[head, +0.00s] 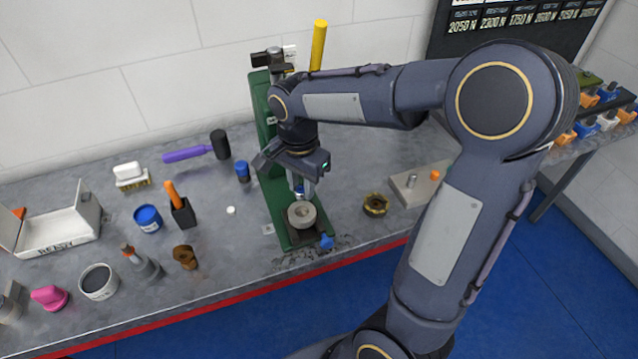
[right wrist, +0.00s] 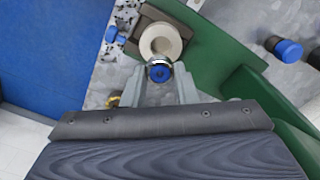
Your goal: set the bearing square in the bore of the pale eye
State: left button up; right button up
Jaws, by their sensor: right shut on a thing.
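The pale eye (head: 302,222) is a thick, light ring on the foot of the green press in the head view. In the right wrist view the pale eye (right wrist: 175,44) shows its round bore facing the camera. My right gripper (head: 302,188) reaches down just above and behind it. In the right wrist view my right gripper (right wrist: 160,76) is shut on the bearing (right wrist: 159,72), a small shiny ring with a blue middle. The bearing overlaps the near rim of the eye in that view, outside the bore. Any gap between them is hard to judge. My left gripper is not in view.
The green press (head: 262,105) rises behind the eye, with a yellow handle (head: 318,45). A brass ring (head: 376,204) and a grey plate (head: 408,188) lie to the right. A blue-capped part (head: 242,171), tools and jars stand left.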

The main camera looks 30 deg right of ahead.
jog(key=shift+w, duration=0.1)
dwell(0.3)
jog(key=shift+f+b, duration=1.8)
jog(key=shift+f, duration=0.75)
jog(key=shift+f+b, duration=0.45)
jog(key=shift+f, duration=0.2)
jog(key=shift+r, duration=0.2)
jog(key=shift+r+p, duration=0.3)
jog(key=shift+p, duration=0.15)
dwell(1.2)
